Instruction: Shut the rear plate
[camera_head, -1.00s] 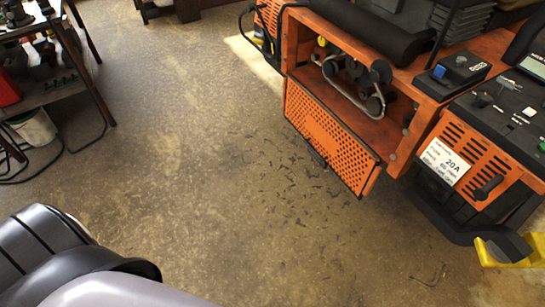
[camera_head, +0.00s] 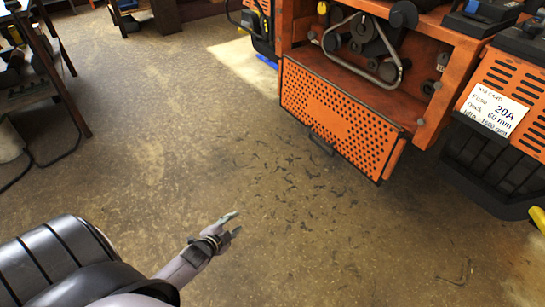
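The rear plate (camera_head: 338,118) is an orange perforated panel with a dark edge and a dark handle (camera_head: 321,144) low on its outer side. It hangs open, tilted down and outward below the mower's orange rear opening (camera_head: 420,98). My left gripper (camera_head: 238,222) is over the floor at lower centre, left of and below the plate and apart from it. Its fingertips look spread, with nothing between them. My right gripper is not in view.
Hoses and a bent metal tube (camera_head: 377,84) show inside the opening. A label (camera_head: 492,110) is on the orange side unit at right. A shelf rack (camera_head: 35,80) stands at far left. Dark clippings lie on the otherwise clear floor (camera_head: 150,150).

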